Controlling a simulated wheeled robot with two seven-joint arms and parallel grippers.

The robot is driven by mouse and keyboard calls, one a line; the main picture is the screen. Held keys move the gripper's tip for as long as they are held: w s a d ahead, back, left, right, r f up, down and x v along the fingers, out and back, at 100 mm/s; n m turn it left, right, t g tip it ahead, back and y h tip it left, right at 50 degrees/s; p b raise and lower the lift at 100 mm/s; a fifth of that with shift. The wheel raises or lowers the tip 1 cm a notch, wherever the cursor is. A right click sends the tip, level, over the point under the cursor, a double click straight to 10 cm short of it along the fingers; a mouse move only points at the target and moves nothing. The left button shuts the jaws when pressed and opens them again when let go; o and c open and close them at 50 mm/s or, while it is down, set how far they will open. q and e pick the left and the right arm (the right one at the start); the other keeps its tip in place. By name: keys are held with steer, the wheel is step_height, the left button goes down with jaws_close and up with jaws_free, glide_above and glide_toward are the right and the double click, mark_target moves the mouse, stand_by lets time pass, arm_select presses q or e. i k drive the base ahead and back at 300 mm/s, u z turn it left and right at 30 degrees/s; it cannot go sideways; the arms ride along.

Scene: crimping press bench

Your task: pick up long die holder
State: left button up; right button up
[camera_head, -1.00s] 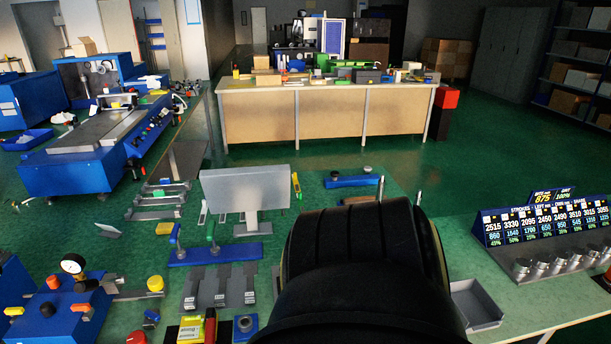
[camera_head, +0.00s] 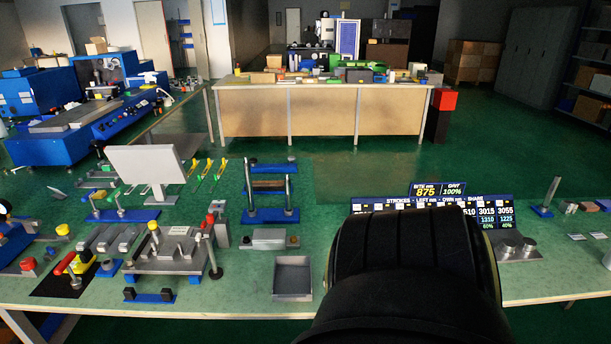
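I cannot tell for sure which part is the long die holder. A blue two-post stand (camera_head: 271,214) with a dark crossbar stands upright near the middle of the green bench. A long grey block (camera_head: 269,239) with small coloured ends lies just in front of it. A blue bar with two black blocks (camera_head: 149,296) lies near the front edge. A blue base with upright pins (camera_head: 122,215) lies at the left, by the grey panel. A large black rounded part of my own body hides the bench at lower right. Neither gripper shows.
An empty grey tray (camera_head: 292,279) sits right of a grey fixture (camera_head: 166,252) with red and yellow knobs. A white-grey panel (camera_head: 146,168) stands behind. A strokes display (camera_head: 489,211) stands at right, partly hidden. Bench around the tray is fairly clear.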

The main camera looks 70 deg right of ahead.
mark_target(262, 239)
steer(key=k, duration=0.1)
steer(key=z, duration=1.3)
